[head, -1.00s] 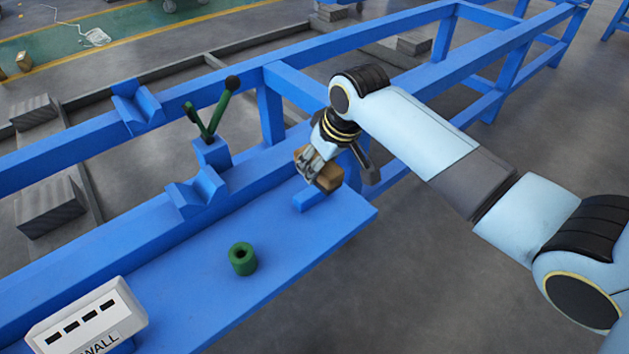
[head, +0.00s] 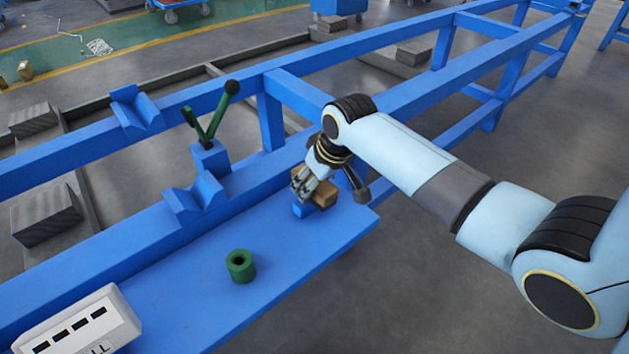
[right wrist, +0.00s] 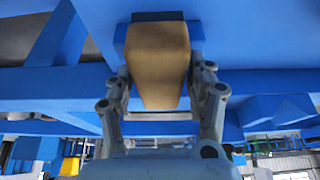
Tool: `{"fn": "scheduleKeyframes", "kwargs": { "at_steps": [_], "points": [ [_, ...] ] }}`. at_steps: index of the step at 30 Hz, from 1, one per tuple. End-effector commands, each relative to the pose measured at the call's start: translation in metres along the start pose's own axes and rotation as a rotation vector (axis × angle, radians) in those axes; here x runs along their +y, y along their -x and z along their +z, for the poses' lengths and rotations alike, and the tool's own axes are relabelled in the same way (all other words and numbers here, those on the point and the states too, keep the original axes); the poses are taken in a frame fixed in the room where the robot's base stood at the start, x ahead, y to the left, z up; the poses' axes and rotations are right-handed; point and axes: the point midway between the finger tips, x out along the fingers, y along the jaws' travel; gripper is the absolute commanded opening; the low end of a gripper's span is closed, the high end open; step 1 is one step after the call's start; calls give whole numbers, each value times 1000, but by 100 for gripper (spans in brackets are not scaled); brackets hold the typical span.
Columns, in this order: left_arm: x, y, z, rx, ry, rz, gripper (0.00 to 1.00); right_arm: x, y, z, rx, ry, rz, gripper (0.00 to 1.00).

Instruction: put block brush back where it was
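The block brush (head: 322,193) is a brown wooden block at the right end of the blue bench shelf (head: 260,268). My right gripper (head: 306,186) comes in from the right and is at the block. In the right wrist view the brown block (right wrist: 158,65) sits between the two fingers of my right gripper (right wrist: 160,90), which close on its sides. A small blue block (head: 302,209) is just below the brush in the head view; whether the brush touches it is unclear. My left gripper is out of view.
A green ring (head: 240,266) stands on the shelf. A white box with dark slots (head: 80,325) is at the lower left. Blue V-shaped supports (head: 196,196) and a green lever with a black knob (head: 215,115) stand behind. The shelf's middle is otherwise clear.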

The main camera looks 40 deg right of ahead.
Motion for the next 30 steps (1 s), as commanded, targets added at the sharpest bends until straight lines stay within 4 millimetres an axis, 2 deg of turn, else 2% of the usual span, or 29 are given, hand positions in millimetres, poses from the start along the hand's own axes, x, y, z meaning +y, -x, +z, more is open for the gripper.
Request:
{"fn": "scheduleKeyframes", "kwargs": {
  "at_steps": [11,14,24,30],
  "points": [
    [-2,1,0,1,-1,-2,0,0,4,-2,1,0,0,65],
    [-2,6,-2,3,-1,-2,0,0,17,-2,3,0,0,65],
    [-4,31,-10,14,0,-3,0,1,92,-3,3,1,1,65],
    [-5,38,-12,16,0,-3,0,0,118,-2,1,0,1,65]
  ]
}}
